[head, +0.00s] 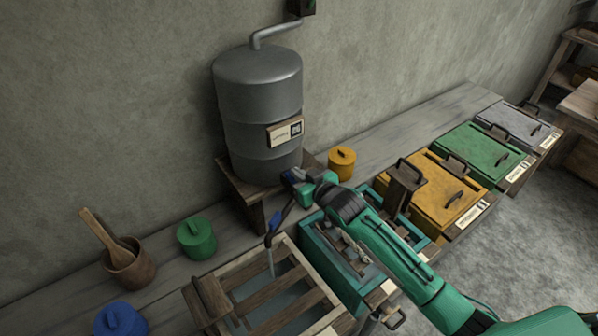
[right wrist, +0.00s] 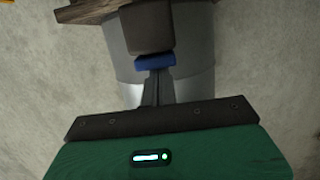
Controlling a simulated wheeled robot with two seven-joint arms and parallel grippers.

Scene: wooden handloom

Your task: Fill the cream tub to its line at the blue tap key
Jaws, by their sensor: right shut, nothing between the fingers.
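The blue tap key (right wrist: 155,61) shows in the right wrist view as a short blue bar by a dark block, in front of the grey drum. My right gripper (right wrist: 155,88) is shut and empty, its fingertips close to the key; I cannot tell whether they touch. In the head view my right gripper (head: 292,178) is at the drum's lower right side. A dark spout with a blue band (head: 274,220) slants down from there, and a thin pale streak, like water, runs below it into the slatted wooden frame. I cannot make out a cream tub. My left gripper is not in view.
The grey drum (head: 258,105) stands on a wooden stand against the wall. A yellow pot (head: 342,162), a green pot (head: 196,238) and a blue pot (head: 120,320) stand on the bench. Lidded bins are at right.

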